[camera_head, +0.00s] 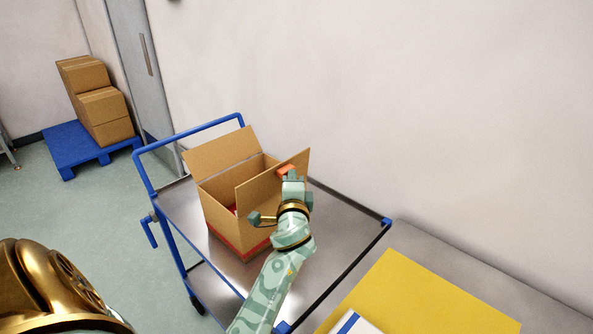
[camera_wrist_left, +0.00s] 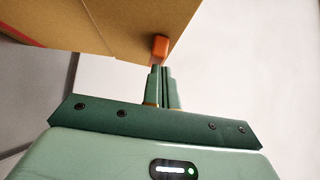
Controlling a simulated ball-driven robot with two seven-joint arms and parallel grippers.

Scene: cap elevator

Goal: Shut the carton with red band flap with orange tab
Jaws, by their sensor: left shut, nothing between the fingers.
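The cardboard carton (camera_head: 228,213) with a red band (camera_head: 222,239) around its lower part stands on the cart. Its left-back flap (camera_head: 222,153) stands up and leans outward. Its right flap (camera_head: 262,189) also stands raised and bears the orange tab (camera_head: 285,170) near its outer edge. In the left wrist view the tab (camera_wrist_left: 160,47) hangs at the flap's edge. My left gripper (camera_head: 292,178) is shut and empty; its fingertips (camera_wrist_left: 160,72) are right by the tab, and whether they touch it I cannot tell. My right gripper is out of view.
The carton stands on a metal cart (camera_head: 330,222) with a blue handle (camera_head: 190,135). A pale wall is close behind it. A yellow surface (camera_head: 420,300) is at the lower right. Stacked boxes (camera_head: 102,105) stand on a blue pallet (camera_head: 75,150) at the far left.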

